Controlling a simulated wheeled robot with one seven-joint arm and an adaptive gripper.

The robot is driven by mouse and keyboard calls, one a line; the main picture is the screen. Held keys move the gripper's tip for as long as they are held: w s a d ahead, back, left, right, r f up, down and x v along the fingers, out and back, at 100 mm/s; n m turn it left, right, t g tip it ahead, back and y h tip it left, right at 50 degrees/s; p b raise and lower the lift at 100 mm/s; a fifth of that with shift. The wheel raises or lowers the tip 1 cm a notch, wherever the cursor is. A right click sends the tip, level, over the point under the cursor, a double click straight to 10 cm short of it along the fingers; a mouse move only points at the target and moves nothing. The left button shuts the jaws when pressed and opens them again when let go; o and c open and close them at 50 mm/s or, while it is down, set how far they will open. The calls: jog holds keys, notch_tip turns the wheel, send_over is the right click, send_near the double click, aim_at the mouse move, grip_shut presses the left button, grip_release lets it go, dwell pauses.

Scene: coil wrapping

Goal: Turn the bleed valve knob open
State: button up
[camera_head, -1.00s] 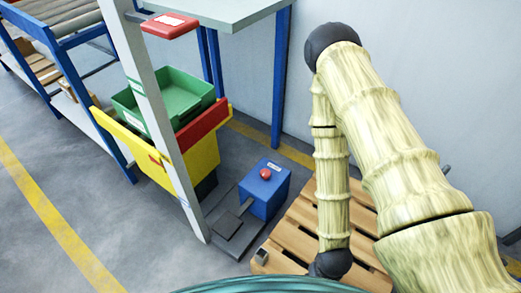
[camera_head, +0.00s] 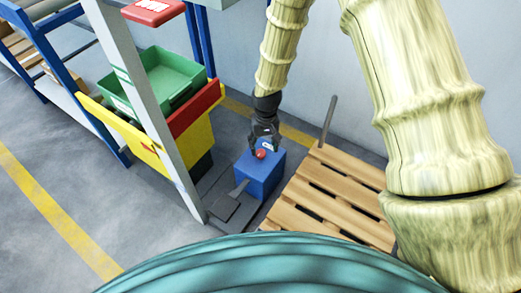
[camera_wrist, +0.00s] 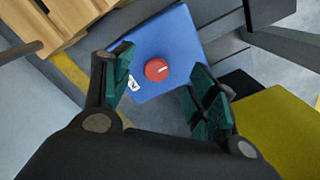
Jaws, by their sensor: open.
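The bleed valve knob (camera_head: 261,154) is a small red round knob on top of a blue box (camera_head: 262,182) on the floor. In the wrist view the red knob (camera_wrist: 157,70) has a pale mark on its face, and the blue box (camera_wrist: 165,38) has a small white label beside the knob. My gripper (camera_head: 264,147) points down over the box, close to the knob. In the wrist view its green-padded fingers (camera_wrist: 163,95) are spread apart, with the knob between and slightly beyond them. I cannot tell whether they touch it.
A wooden pallet (camera_head: 335,190) lies right of the box. A grey post (camera_head: 150,110) and a yellow bin (camera_head: 150,160) with a green tray (camera_head: 170,78) stand to the left. A wall is behind. Floor at lower left is clear.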

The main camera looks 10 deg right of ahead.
aim_at(261, 153)
notch_tip(261, 153, up, 3)
jog(key=w, duration=0.3)
jog(key=f+b, duration=0.1)
jog(key=f, duration=0.2)
jog(key=f+b, duration=0.2)
jog(key=f, duration=0.2)
jog(key=f+b, duration=0.1)
jog(key=f, duration=0.2)
jog(key=shift+a+f+b, duration=0.25)
jog(key=shift+f+b, duration=0.05)
jog(key=shift+b, duration=0.05)
jog(key=c, duration=1)
